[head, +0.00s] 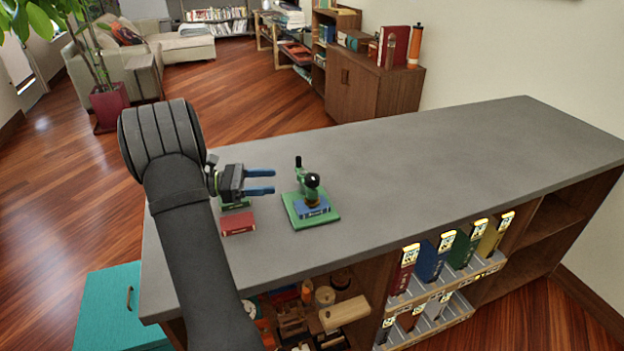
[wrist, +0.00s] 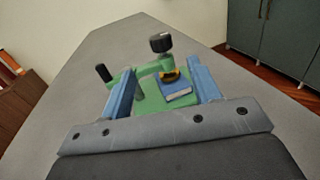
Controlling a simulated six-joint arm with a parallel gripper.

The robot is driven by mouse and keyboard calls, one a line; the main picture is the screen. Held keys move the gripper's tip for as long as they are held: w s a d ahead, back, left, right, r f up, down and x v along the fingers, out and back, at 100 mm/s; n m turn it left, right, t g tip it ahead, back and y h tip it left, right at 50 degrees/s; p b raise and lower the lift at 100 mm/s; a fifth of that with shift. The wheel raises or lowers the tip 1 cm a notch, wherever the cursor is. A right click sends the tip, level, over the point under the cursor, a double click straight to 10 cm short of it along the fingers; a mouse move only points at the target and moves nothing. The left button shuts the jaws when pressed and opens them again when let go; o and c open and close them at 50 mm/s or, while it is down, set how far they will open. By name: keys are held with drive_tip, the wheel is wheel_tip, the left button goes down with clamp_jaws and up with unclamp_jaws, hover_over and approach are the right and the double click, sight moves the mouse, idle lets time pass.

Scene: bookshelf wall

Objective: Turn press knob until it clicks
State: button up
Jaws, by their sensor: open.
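The green press (head: 328,217) stands on the grey counter, with a blue book (head: 313,209) on its base. Its round black knob (head: 312,180) sits on top above the book, and a black upright handle (head: 298,161) stands at the far side. My gripper (head: 273,181) is open and empty, left of the press and apart from it, with its blue fingers pointing toward it. In the wrist view the knob (wrist: 161,42) appears beyond and between the two fingertips, and the black handle (wrist: 103,73) lies outside the left finger.
A red book (head: 238,222) lies on the counter (head: 430,155) below my gripper, with a green piece partly hidden behind it. The counter right of the press is clear. Colourful binders (head: 434,259) and wooden items (head: 345,313) fill shelves below its front edge.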

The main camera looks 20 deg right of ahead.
sight(312, 177)
drive_tip(key=x, duration=1.2)
drive_tip(key=shift+s+d, duration=0.1)
drive_tip(key=shift+d, duration=0.1)
drive_tip(key=shift+f+g, duration=0.1)
drive_tip(key=shift+g, duration=0.2)
drive_tip(key=c, duration=1)
